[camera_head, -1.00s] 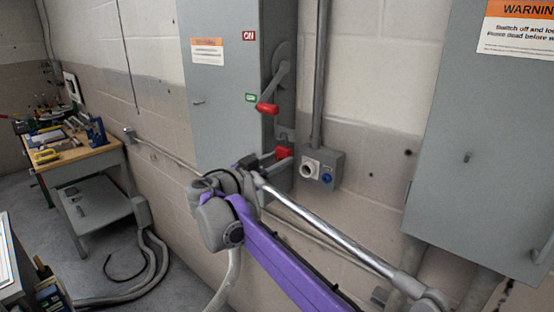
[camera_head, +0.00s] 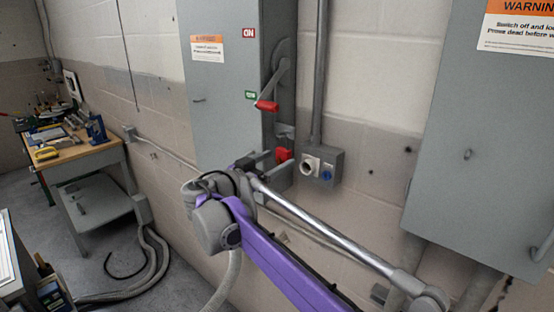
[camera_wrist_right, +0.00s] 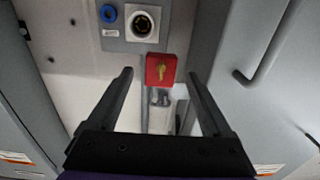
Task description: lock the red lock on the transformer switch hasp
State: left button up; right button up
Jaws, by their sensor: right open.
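The red lock (camera_head: 283,154) hangs at the hasp (camera_head: 284,132) below the transformer switch handle (camera_head: 267,105). I cannot tell whether the shackle is closed. My right gripper (camera_head: 276,166) is open and empty, just short of the lock. In the wrist view the fingertips (camera_wrist_right: 160,74) stand apart on either side of the lock, without visible contact. The red-gripped handle points down beside the green label. My left gripper is not in view.
A socket box (camera_head: 322,167) with a blue plug and a vertical conduit (camera_head: 319,70) stand just right of the lock. Grey cabinets (camera_head: 220,100) flank the area. A workbench (camera_head: 80,150) with tools stands far left; the floor between is partly open.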

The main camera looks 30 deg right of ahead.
jog(key=shift+v, duration=2)
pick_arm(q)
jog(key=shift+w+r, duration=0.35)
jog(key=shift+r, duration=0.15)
pick_arm(e)
jog(key=shift+w, duration=0.1)
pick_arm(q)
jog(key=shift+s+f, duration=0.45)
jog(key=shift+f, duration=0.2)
pick_arm(e)
jog(key=v, duration=1.1)
jog(key=shift+d, duration=0.1)
